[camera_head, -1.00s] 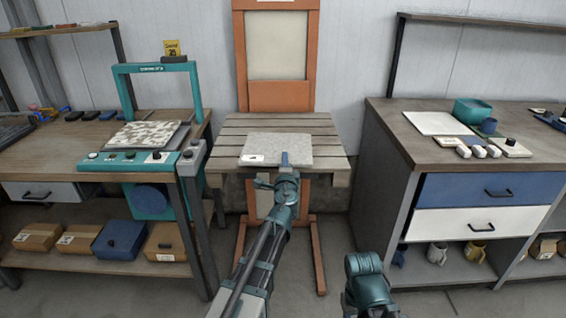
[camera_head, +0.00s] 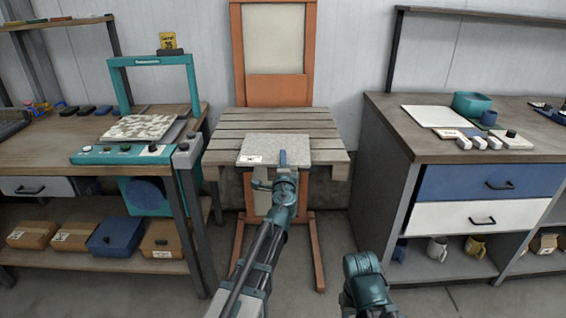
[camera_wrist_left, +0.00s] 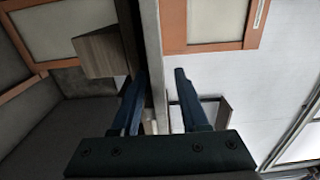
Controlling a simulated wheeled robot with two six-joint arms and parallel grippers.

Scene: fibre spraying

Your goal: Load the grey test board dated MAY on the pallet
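The grey board (camera_head: 275,147), with a white label at its front left corner too small to read, is level over the front middle of the slatted wooden pallet (camera_head: 225,130). My left gripper (camera_head: 283,158) is at its front edge. In the left wrist view the board (camera_wrist_left: 153,50) is edge-on between the fingers of my left gripper (camera_wrist_left: 158,85). The pallet (camera_wrist_left: 100,55) shows to its left there, with a dark strip between. Whether the board touches the pallet is hard to tell. Only a link of my right arm shows; its gripper is out of view.
An orange frame (camera_head: 277,92) stands behind the pallet. At left is a bench with a teal machine (camera_head: 120,152) and a speckled panel (camera_head: 137,128).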

